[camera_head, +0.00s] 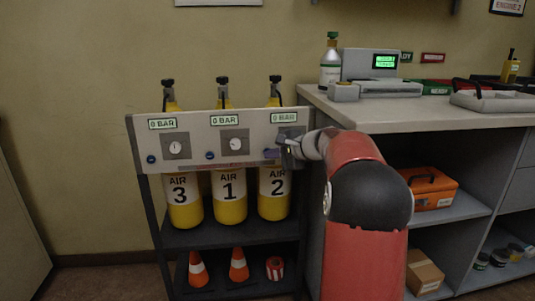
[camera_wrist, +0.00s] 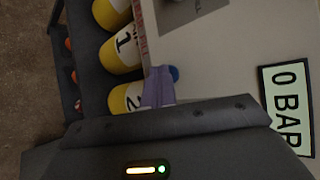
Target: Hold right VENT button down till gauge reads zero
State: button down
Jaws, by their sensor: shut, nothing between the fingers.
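The grey panel (camera_head: 200,137) carries three stations, each with a 0 BAR label, a dial and a blue button. The right 0 BAR label (camera_head: 284,117) shows above my gripper and also in the wrist view (camera_wrist: 287,103). The right dial is mostly hidden behind my gripper in the head view, so I cannot read its needle. My gripper (camera_head: 271,154) is shut and empty, its purple fingertips (camera_wrist: 158,88) at the right blue button (camera_wrist: 174,73). The button's edge shows just past the fingertips. They look in contact, but I cannot tell how far it is pressed.
The left button (camera_head: 151,159) and middle button (camera_head: 210,155) are free. Yellow air bottles (camera_head: 228,208) stand behind the panel on a dark rack. A counter (camera_head: 420,117) stands to the right, with an orange case (camera_head: 432,188) on its shelf. Cones (camera_head: 238,265) stand low on the rack.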

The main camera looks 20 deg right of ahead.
jog(key=shift+s, duration=0.1)
jog(key=shift+s+a+b, duration=0.2)
jog(key=shift+s+b, duration=0.4)
jog(key=shift+s, duration=0.1)
jog(key=shift+s+a+b, duration=0.25)
jog(key=shift+s+b, duration=0.25)
jog(key=shift+s, duration=0.3)
jog(key=shift+s+a+b, duration=0.2)
jog(key=shift+s+b, duration=0.35)
jog(key=shift+s, duration=0.25)
jog(key=shift+s+a+b, duration=0.25)
jog(key=shift+s+b, duration=0.25)
jog(key=shift+s, duration=0.3)
